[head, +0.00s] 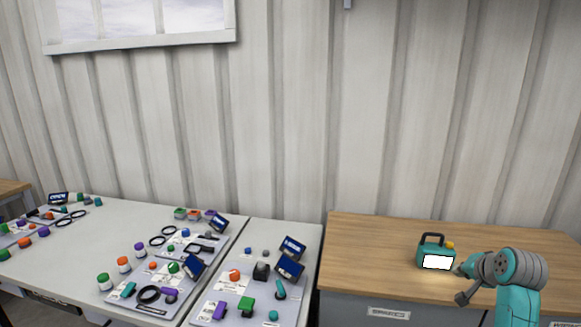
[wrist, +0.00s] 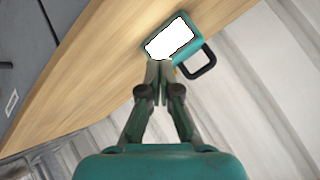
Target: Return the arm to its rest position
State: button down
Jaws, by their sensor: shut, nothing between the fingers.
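My gripper (head: 460,271) is over the wooden bench top at the right of the head view, close to a teal lamp-like box (head: 435,258) with a dark handle and a bright white face. In the wrist view my gripper (wrist: 159,64) has its fingers together with nothing between them. The fingertips overlap the lower edge of the box (wrist: 171,38) in that view; I cannot tell whether they touch it. My arm is bent at the right of the head view.
A wooden bench (head: 360,240) with drawers stands at the right, its left part clear. Grey tables (head: 75,262) to the left hold boards with colored knobs, black rings and small dark screens (head: 289,266). A corrugated wall (head: 290,110) closes off the back.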

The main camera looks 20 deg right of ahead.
jog(key=shift+n+t, duration=0.3)
jog(key=shift+n, duration=0.2)
jog(key=a+f, duration=0.8)
jog(key=f, duration=0.1)
jog(key=shift+w, duration=0.1)
jog(key=s+a+f+n+t, duration=0.1)
jog(key=s+a+f, duration=0.2)
jog(key=a+f, duration=0.4)
jog(key=s+a+f+n, duration=0.2)
jog(key=s+a+f, duration=0.2)
jog(key=a, duration=0.5)
jog(key=s+a+f+n+t+y, duration=0.1)
jog(key=s+a+f+n+t, duration=0.15)
jog(key=s+a, duration=0.95)
jog(key=s+a+r+n+t+y, duration=0.1)
jog(key=s+a+r+n, duration=0.2)
jog(key=s, duration=0.7)
jog(key=s+a+r+n+t+y, duration=0.1)
jog(key=s+a+r+n, duration=0.3)
jog(key=s, duration=0.7)
notch_tip(320, 180, up, 4)
jog(key=a+y, duration=0.1)
jog(key=a, duration=0.1)
jog(key=shift+s+a, duration=0.3)
jog(key=shift+a, duration=0.1)
